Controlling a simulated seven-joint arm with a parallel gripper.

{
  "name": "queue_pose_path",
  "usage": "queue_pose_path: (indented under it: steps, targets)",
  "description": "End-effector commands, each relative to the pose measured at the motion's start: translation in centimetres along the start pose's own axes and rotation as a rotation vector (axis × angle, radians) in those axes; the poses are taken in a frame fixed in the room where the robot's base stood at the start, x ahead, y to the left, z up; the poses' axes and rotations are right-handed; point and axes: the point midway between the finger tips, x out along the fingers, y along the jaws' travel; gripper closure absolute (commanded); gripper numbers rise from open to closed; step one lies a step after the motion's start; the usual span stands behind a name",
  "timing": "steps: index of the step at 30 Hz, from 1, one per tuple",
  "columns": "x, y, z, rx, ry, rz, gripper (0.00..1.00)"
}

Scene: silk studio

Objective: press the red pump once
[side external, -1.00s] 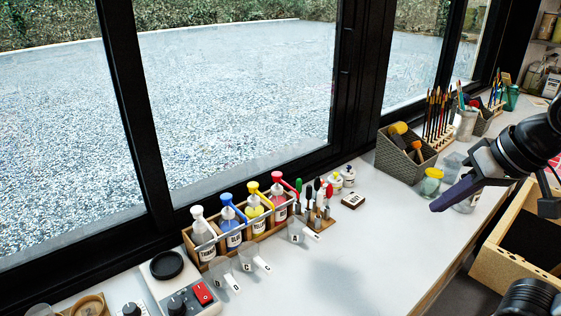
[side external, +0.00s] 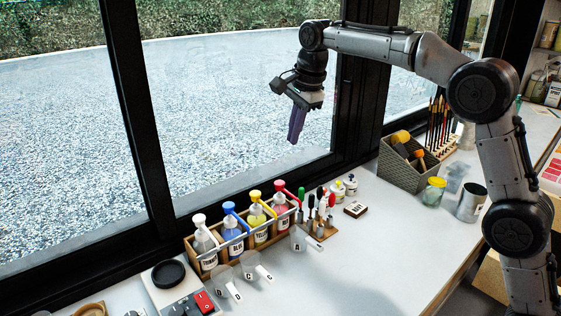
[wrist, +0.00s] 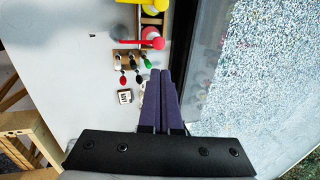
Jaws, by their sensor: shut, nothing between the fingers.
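The red pump bottle (side external: 280,210) stands at the right end of a wooden rack, its red nozzle raised. In the wrist view its red pump head (wrist: 153,39) shows near the top, beyond my fingertips and a little to their left. My gripper (side external: 293,140) is shut and empty, with purple fingers pointing down. It hangs in the air well above the rack. In the wrist view the two fingers (wrist: 160,72) lie side by side.
White, blue and yellow pump bottles (side external: 256,218) share the wooden rack (side external: 212,264) with the red one. A stand of small tools (side external: 322,222) is close to its right. Clear scoops (side external: 298,238) lie in front.

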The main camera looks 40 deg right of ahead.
Motion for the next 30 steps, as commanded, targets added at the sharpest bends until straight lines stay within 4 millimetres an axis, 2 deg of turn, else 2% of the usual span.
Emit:
queue_pose_path:
  steps: [1,3,6,9,30]
  targets:
    - [2.3,-0.8,0.3,-0.005,0.001,0.025,1.00]
    - [4.7,-1.4,0.6,-0.010,0.002,0.051,1.00]
    - [7.5,-1.5,0.9,-0.016,0.005,0.092,1.00]
    - [9.0,-1.2,1.0,-0.019,0.007,0.120,1.00]
    - [10.8,-0.6,1.0,-0.021,0.007,0.126,1.00]
